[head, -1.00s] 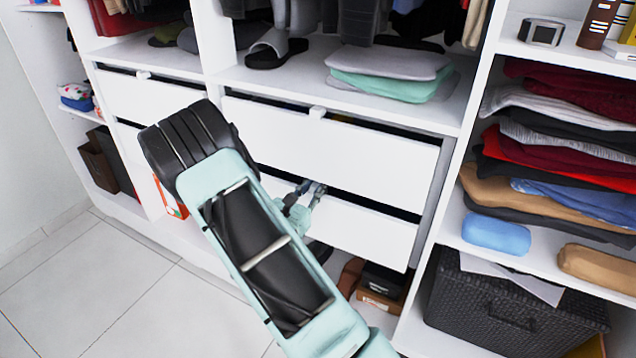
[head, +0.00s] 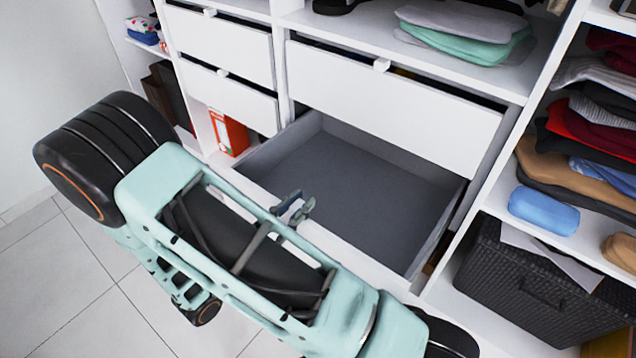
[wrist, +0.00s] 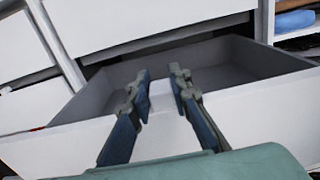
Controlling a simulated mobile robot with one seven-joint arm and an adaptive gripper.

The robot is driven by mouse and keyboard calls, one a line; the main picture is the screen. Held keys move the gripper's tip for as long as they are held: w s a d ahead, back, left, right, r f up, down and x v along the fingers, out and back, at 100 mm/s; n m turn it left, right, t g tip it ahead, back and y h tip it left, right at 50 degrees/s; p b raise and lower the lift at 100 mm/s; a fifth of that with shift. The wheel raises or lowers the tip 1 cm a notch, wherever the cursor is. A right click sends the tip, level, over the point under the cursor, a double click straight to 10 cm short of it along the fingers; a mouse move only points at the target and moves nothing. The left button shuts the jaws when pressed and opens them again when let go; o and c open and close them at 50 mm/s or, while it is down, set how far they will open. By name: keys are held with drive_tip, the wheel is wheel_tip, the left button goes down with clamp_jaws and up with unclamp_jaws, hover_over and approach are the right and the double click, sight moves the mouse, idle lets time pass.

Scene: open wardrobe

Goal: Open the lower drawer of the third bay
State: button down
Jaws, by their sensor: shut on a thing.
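The lower drawer (head: 350,180) of the wide bay is pulled well out, and its grey inside is empty. The upper drawer (head: 390,100) above it is almost closed, with a small white knob. My gripper (head: 296,208) is at the top of the lower drawer's front, near its middle. In the wrist view my gripper's two fingers (wrist: 160,92) reach over the white drawer front (wrist: 230,118), shut on the handle between them. My arm covers much of the drawer front in the head view.
The bay to the left has two white drawers (head: 225,45), nearly closed. An orange box (head: 229,133) stands below them. Folded clothes (head: 585,150) and a dark woven basket (head: 530,285) fill the shelves at right. Tiled floor (head: 100,270) at left is clear.

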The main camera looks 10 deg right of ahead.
drive_tip(key=shift+v, duration=2.25)
drive_tip(key=shift+d, duration=0.1)
drive_tip(key=c, duration=1.8)
unclamp_jaws()
drive_tip(key=shift+o, duration=0.2)
drive_tip(key=v, duration=1.2)
drive_tip(key=shift+f, duration=0.1)
